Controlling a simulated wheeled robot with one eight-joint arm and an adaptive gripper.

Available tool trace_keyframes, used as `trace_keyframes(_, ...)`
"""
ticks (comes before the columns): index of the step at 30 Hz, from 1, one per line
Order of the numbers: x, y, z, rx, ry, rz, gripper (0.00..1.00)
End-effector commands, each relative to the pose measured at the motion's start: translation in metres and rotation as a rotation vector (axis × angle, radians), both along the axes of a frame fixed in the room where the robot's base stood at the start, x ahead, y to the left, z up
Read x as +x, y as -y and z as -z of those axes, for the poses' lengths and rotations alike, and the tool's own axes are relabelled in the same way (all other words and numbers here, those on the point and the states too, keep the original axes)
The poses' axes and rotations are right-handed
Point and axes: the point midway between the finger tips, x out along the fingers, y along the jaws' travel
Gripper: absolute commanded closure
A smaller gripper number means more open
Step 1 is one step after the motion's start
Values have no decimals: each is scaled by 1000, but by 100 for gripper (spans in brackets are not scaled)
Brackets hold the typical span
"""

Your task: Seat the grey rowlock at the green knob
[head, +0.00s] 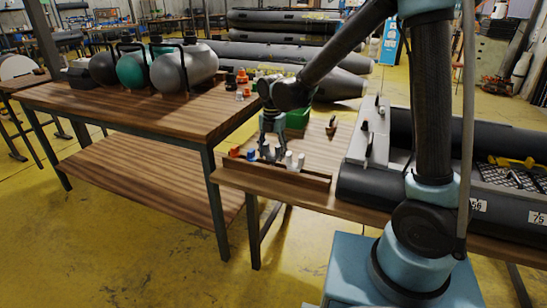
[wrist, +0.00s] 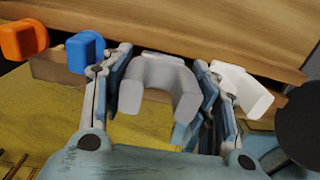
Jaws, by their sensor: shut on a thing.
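The grey rowlock (wrist: 160,72) is a U-shaped piece, seen in the wrist view between the two fingers of my gripper (wrist: 160,100). The fingers are shut on it, one at each side. In the head view my gripper (head: 272,150) points down over the row of rowlocks at the wooden rack (head: 285,174). I cannot tell whether the grey rowlock still touches the rack. I cannot make out the green knob in either view.
An orange rowlock (wrist: 22,38) and a blue rowlock (wrist: 85,52) stand left of my gripper, a white rowlock (wrist: 242,86) close on its right. A green bin (head: 299,118) stands behind. The black boat (head: 372,190) with a grey plank (head: 376,135) lies right.

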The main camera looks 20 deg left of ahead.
Motion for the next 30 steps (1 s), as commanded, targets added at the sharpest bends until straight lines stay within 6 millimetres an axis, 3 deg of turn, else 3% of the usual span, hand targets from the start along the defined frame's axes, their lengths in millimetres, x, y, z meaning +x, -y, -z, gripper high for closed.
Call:
trace_keyframes(6,0,0,-40,0,0,0,71)
trace_keyframes(12,0,0,-66,0,0,0,71)
trace_keyframes(21,0,0,-86,0,0,0,71)
trace_keyframes(30,0,0,-88,0,0,-1,71)
